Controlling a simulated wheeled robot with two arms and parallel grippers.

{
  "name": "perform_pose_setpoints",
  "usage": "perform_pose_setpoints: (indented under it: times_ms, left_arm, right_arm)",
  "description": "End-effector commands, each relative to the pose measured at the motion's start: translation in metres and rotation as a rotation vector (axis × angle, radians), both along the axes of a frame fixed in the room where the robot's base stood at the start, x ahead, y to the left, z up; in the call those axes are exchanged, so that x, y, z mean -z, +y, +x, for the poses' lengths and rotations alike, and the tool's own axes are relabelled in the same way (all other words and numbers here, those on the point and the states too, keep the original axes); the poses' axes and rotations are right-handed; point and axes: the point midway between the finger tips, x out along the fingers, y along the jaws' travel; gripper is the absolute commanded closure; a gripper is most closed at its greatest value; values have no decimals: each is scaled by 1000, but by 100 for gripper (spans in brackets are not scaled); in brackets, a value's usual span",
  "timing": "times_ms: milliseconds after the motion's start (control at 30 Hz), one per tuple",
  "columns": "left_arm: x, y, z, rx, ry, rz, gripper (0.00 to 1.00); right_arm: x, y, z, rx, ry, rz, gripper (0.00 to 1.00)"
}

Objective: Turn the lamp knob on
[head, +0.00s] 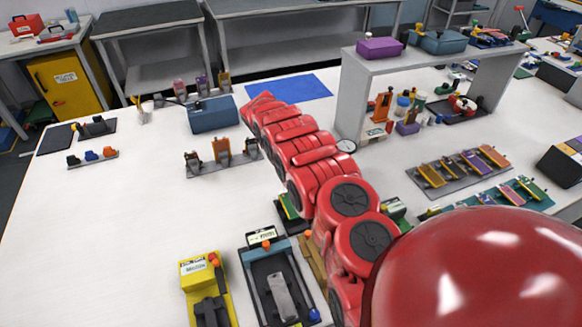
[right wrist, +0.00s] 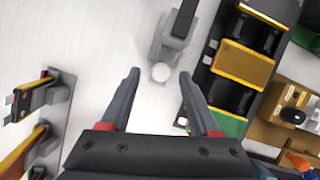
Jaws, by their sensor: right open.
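In the right wrist view, a small light-grey fixture (right wrist: 168,47) has a dark bar at its top and a pale round knob (right wrist: 160,72) at its lower end. I take this for the lamp knob but cannot be sure. My right gripper (right wrist: 158,78) is open, with its two dark fingertips on either side of the round knob in the picture. Whether they touch it or are at its height I cannot tell. In the head view my red right arm hides this gripper and the fixture. My left gripper is not in view.
A rack of yellow and green cells (right wrist: 243,66) lies right of the fingers, and a clamp row (right wrist: 52,108) lies left. In the head view, a blue box (head: 211,114), a blue mat (head: 289,87) and a grey shelf (head: 352,98) stand farther back. The left tabletop is mostly clear.

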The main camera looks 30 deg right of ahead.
Motion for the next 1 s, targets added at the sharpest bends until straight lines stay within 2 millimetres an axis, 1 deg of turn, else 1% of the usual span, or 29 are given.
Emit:
perform_pose_setpoints:
  times_ms: [167,233,267,333,400,467,633,733,900,1000]
  left_arm:
    - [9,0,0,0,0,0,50]
    - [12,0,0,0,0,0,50]
    - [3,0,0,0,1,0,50]
    - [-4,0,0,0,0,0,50]
    - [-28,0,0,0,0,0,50]
    - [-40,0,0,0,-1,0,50]
    - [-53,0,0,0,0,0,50]
    - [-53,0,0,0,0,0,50]
    - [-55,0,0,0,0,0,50]
    - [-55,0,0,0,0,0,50]
  right_arm:
    - [-26,12,0,-1,0,-2,38]
    - [-40,17,-1,0,-1,-3,38]
    - [-54,20,-1,0,-1,-2,38]
    - [-74,27,-1,1,0,-3,38]
    - [-95,32,-2,2,2,-3,38]
    - [-106,37,-3,2,3,-2,38]
    - [-125,49,-3,2,4,-1,38]
    - [-134,53,-1,4,-2,-1,38]
    - [-142,59,-3,3,5,0,38]
    - [-144,60,-3,3,4,1,38]
